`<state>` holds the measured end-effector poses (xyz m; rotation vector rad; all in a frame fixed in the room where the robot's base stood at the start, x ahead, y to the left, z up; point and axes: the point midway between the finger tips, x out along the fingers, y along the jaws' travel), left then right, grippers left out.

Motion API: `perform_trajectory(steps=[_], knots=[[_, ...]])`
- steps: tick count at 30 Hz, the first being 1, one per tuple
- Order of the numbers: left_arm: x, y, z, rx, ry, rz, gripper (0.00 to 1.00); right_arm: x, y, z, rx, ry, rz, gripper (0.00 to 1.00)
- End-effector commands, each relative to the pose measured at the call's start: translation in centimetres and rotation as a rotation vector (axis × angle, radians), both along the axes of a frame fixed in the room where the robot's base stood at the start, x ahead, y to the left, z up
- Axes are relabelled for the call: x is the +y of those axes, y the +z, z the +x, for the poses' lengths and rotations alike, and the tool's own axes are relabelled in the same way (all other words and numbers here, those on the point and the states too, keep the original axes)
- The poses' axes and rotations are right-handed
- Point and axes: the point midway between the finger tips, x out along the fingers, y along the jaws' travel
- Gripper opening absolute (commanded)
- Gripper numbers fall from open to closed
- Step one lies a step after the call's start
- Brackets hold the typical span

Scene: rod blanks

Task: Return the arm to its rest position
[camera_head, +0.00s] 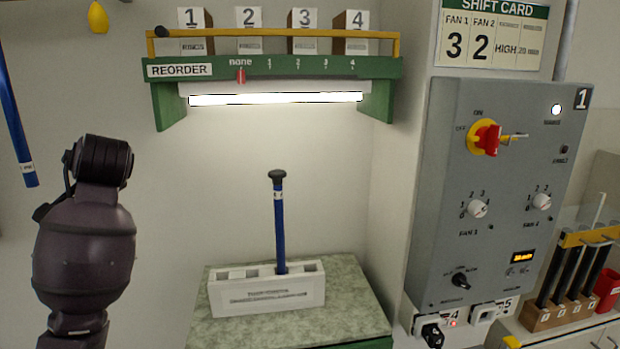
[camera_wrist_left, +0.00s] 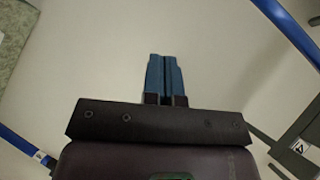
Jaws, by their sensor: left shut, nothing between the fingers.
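My left arm (camera_head: 85,240) stands at the left of the head view, in front of the pale wall and left of the counter. Its fingers cannot be made out there. In the left wrist view my left gripper (camera_wrist_left: 164,75) has its two blue fingers together, with nothing between them. Pale wall lies beyond the fingertips, and they touch nothing that I can see. My right gripper is in neither view.
A white block rack (camera_head: 267,296) holds an upright blue rod (camera_head: 280,230) with a dark knob on the green counter (camera_head: 350,300). A green shelf (camera_head: 290,68) hangs above. A grey control panel (camera_head: 480,240) stands right. A blue bar (camera_head: 15,120) is at far left.

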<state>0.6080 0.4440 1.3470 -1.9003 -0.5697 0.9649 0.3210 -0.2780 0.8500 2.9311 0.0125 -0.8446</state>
Motion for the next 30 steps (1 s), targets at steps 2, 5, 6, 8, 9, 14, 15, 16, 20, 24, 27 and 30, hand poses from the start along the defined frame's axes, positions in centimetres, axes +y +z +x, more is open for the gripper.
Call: perform_trajectory(steps=[2, 5, 6, 8, 9, 14, 15, 16, 20, 24, 27, 30], knots=[[-0.6, -4.0, -0.8, 0.021, -0.015, -0.031, 0.00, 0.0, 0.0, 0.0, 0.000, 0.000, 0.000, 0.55], [-1.6, -8.5, -2.1, 0.039, -0.034, -0.078, 0.00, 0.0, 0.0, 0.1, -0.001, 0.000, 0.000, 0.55], [-2.0, -10.3, -2.6, 0.046, -0.041, -0.098, 0.00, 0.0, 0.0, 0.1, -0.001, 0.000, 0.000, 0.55], [-2.5, -12.9, -3.7, 0.058, -0.050, -0.131, 0.00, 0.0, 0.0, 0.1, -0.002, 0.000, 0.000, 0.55], [-3.0, -14.6, -4.5, 0.065, -0.055, -0.156, 0.00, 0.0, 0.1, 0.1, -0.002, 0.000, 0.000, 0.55], [-4.8, -20.9, -8.1, 0.100, -0.067, -0.259, 0.00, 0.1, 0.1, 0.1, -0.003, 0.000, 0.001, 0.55], [-5.2, -22.4, -9.2, 0.109, -0.066, -0.288, 0.00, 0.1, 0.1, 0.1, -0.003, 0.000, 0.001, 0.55], [-5.6, -23.5, -10.0, 0.114, -0.067, -0.309, 0.00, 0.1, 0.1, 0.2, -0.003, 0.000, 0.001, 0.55], [-7.3, -27.8, -13.9, 0.144, -0.060, -0.409, 0.00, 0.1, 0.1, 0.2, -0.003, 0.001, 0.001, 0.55], [-9.2, -31.6, -18.4, 0.175, -0.038, -0.526, 0.00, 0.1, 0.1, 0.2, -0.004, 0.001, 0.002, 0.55], [-10.6, -33.9, -21.9, 0.195, -0.013, -0.611, 0.00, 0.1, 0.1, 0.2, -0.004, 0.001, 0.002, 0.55], [-12.1, -35.7, -25.3, 0.215, 0.019, -0.698, 0.00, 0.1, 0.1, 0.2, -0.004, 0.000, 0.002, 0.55]])
